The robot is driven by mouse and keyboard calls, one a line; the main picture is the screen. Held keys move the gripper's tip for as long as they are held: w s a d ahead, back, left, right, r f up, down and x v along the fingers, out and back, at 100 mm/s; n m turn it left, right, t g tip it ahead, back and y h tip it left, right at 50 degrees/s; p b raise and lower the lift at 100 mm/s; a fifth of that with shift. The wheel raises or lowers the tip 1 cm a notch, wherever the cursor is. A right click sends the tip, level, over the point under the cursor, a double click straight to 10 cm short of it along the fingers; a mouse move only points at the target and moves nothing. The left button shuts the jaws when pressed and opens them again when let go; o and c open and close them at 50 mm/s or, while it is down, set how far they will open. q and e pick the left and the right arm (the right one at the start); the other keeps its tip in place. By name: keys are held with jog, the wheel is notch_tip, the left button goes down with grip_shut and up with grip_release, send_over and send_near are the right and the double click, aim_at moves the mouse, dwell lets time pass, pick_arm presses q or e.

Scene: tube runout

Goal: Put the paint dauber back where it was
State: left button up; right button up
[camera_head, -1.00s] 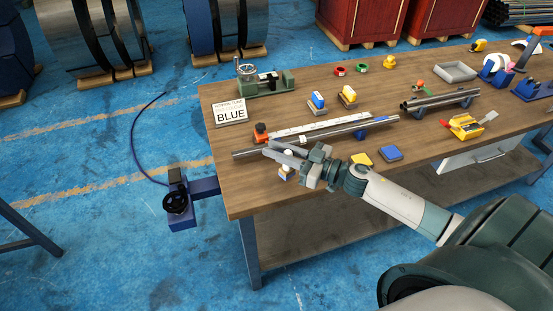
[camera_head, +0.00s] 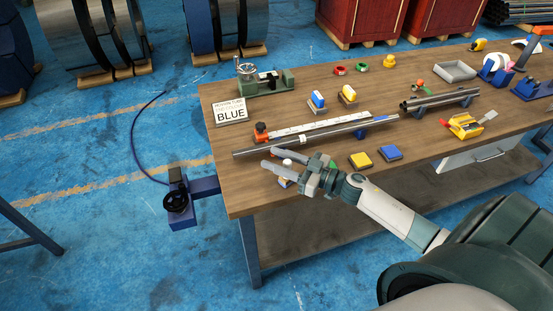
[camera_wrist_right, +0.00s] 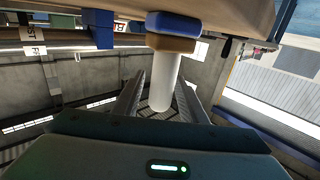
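The paint dauber (camera_head: 287,163) has a white cylindrical handle over a tan layer and a blue block. It stands upright near the table's front left edge. In the right wrist view its white handle (camera_wrist_right: 164,82) shows between the fingers, with the blue block (camera_wrist_right: 186,27) against the table. My right gripper (camera_head: 280,160) is open, one finger on each side of the handle. Its fingers partly hide the dauber in the head view. A yellow pad (camera_head: 361,160) and a blue pad (camera_head: 390,153) lie to its right. My left gripper is not in view.
A long metal tube (camera_head: 300,135) lies behind the gripper beside a white scale (camera_head: 318,125). Blue (camera_head: 317,99) and yellow (camera_head: 348,95) blocks stand farther back. Bare wood (camera_head: 235,190) lies at the front left corner.

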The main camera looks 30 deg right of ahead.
jog(key=shift+r, duration=0.1)
jog(key=shift+s+d, duration=0.25)
jog(key=shift+s, duration=0.1)
jog(key=b+v, duration=0.3)
jog(key=v, duration=0.7)
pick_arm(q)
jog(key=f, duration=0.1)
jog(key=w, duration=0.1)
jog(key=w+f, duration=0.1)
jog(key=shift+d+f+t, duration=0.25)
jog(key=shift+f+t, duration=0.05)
pick_arm(e)
jog(key=shift+s+d, duration=0.35)
jog(key=shift+s, duration=0.1)
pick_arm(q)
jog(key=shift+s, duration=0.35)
